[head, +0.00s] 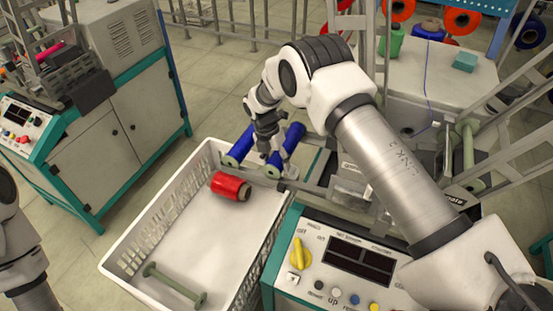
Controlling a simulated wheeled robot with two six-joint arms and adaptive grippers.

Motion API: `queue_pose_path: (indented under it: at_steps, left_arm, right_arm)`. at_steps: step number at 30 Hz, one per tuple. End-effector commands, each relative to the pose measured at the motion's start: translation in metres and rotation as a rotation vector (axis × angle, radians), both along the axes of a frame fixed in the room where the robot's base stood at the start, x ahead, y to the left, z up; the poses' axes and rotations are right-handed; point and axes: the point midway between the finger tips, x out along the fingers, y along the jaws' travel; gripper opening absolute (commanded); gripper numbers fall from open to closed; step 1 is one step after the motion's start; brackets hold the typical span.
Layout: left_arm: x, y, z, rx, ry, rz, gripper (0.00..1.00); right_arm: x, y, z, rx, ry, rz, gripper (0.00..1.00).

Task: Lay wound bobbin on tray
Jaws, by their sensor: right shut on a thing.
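The white tray (148,221) is a slotted basket beside the machine. My right gripper (275,155) is over its far end, shut on a blue wound bobbin (292,137) with a green flange, held slanted. Another blue wound bobbin (241,146) is just left of the gripper, at the tray's far wall; whether it rests on anything is hard to tell. A red wound bobbin (228,185) lies inside the tray near the far end. A bare green bobbin (174,285) lies at the tray's near end. Only part of my left arm shows; its gripper is out of view.
The winding machine's control panel (345,262), with a yellow knob and several buttons, stands right of the tray. Another machine (120,125) stands at the left. The tray's middle floor is clear. A cabinet (440,70) with spools stands behind.

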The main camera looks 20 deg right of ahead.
Motion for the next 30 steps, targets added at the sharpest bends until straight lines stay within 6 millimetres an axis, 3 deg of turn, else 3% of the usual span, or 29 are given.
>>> queue_pose_path:
  at_steps: [7, 8, 9, 10, 22, 26, 30]
  left_arm:
    - [0.0, 0.0, 0.0, 0.0, 0.0, 0.0, 0.4]
    - [0.0, 0.0, 0.0, 0.0, 0.0, 0.0, 0.4]
    - [0.0, 0.0, 0.0, 0.0, 0.0, 0.0, 0.4]
    - [0.0, 0.0, 0.0, 0.0, 0.0, 0.0, 0.4]
    - [0.0, 0.0, 0.0, 0.0, 0.0, 0.0, 0.4]
    - [0.0, 0.0, 0.0, 0.0, 0.0, 0.0, 0.4]
    - [0.0, 0.0, 0.0, 0.0, 0.0, 0.0, 0.4]
  right_arm:
    - [0.0, 0.0, -0.001, -0.001, -0.001, 0.0, 0.08]
    - [0.0, 0.0, -0.001, -0.001, -0.001, 0.0, 0.6]
    - [0.0, 0.0, -0.001, 0.0, 0.0, 0.0, 0.74]
    - [0.0, 0.0, -0.001, 0.0, 0.0, 0.0, 0.83]
    - [0.001, 0.001, 0.003, 0.0, 0.0, 0.0, 0.83]
    - [0.005, 0.004, 0.024, -0.001, -0.003, 0.002, 0.83]
    - [0.011, 0.009, 0.059, 0.0, -0.004, 0.0, 0.83]
